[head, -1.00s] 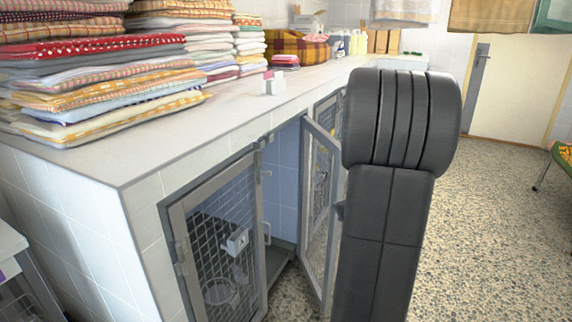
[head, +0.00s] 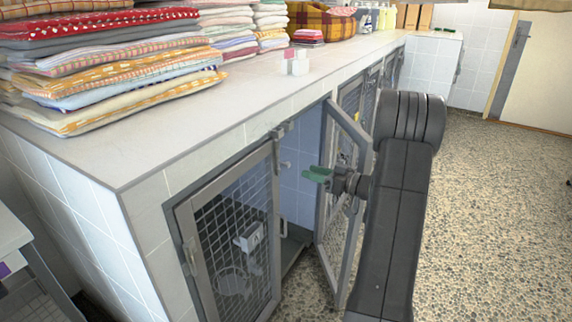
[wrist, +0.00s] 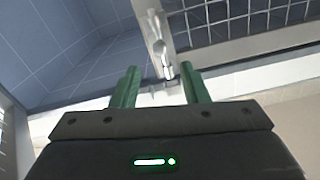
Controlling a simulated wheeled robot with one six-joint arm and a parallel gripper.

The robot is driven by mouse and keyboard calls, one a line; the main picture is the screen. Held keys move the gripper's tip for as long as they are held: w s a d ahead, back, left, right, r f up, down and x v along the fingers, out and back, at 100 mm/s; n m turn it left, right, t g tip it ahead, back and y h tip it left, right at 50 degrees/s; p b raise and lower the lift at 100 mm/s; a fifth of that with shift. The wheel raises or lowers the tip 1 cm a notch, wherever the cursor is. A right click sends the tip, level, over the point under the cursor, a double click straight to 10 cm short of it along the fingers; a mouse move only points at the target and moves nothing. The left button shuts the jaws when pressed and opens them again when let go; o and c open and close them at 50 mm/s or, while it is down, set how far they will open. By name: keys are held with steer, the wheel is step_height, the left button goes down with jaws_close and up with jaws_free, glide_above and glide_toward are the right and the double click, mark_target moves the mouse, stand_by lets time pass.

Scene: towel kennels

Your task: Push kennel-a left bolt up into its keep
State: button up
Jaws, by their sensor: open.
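The kennel-a left door (head: 235,240) is a grey mesh leaf with a small white A plate (head: 250,238). Its left bolt (head: 285,163) is a small metal bolt with a side knob near the door's top right edge. The keep (head: 280,131) is a metal bracket on the frame above. My gripper (head: 318,174) has green fingers and is open, to the right of the bolt and apart from it. In the wrist view, the metal bolt (wrist: 157,42) appears between the spread fingers of my gripper (wrist: 160,72); contact cannot be told.
A second mesh door (head: 340,215) stands swung open behind my gripper, beside the blue-tiled kennel interior (head: 300,185). The counter (head: 190,130) above holds folded towels (head: 110,60) and a small white and pink object (head: 294,62). Speckled floor (head: 490,220) is free at the right.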

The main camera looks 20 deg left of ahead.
mark_target(285, 164)
steer(key=a, duration=0.7)
steer(key=w+a+b, duration=0.1)
steer(key=a, duration=0.2)
steer(key=shift+a, duration=0.2)
jaws_close()
